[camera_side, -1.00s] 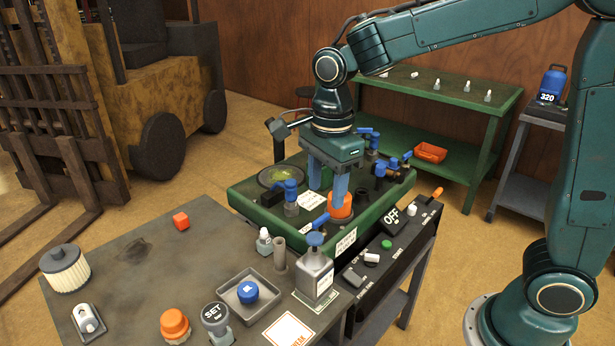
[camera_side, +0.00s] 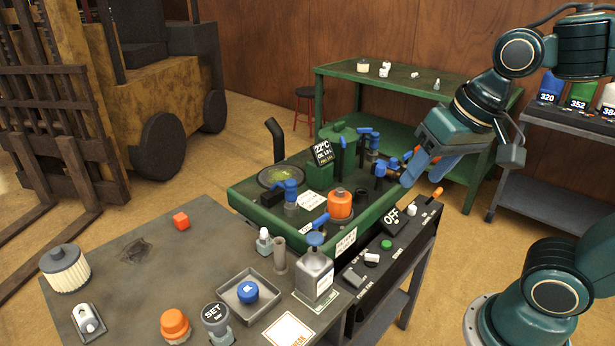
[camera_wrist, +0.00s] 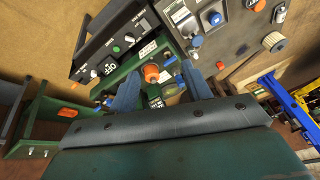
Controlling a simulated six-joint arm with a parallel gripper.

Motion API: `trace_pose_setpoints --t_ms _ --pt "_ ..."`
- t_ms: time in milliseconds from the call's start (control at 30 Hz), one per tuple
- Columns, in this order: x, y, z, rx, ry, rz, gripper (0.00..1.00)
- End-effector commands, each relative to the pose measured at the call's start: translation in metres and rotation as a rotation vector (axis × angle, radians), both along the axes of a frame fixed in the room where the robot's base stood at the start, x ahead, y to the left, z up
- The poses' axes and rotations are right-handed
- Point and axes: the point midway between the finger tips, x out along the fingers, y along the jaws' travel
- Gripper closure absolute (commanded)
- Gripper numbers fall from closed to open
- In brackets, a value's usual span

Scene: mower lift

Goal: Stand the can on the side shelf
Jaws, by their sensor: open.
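A grey, square-sided can (camera_side: 315,272) with a blue top and a white label stands upright at the front right of the bench. On the right, a grey side shelf (camera_side: 570,121) carries a blue container (camera_side: 550,87) marked 320, a green one (camera_side: 580,93) marked 352 and a white one (camera_side: 607,100), partly cut off. I cannot tell for sure which container the task means. My gripper (camera_side: 424,176) is open and empty, tilted, above the right end of the green machine. In the wrist view its fingers (camera_wrist: 158,80) are spread, with the orange cap (camera_wrist: 152,74) beyond them.
The green machine (camera_side: 235,195) bears blue-handled valves, a display and an orange cap (camera_side: 340,203). A green table (camera_side: 335,68) stands behind. The bench (camera_side: 140,300) holds a filter, an orange knob and a tray. The shelf's lower level (camera_side: 525,192) looks clear.

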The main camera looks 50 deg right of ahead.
Motion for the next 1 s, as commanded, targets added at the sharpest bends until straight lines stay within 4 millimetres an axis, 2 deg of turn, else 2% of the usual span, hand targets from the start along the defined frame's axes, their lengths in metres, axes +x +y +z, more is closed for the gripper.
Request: trace_pose_setpoints --t_ms 133,333,1000 --pt "-0.020 -0.005 -0.002 -0.084 -0.054 0.170 0.51" --pt "-0.034 -0.009 -0.006 -0.164 -0.092 0.312 0.51" --pt "-0.037 -0.009 -0.007 -0.183 -0.098 0.347 0.51"
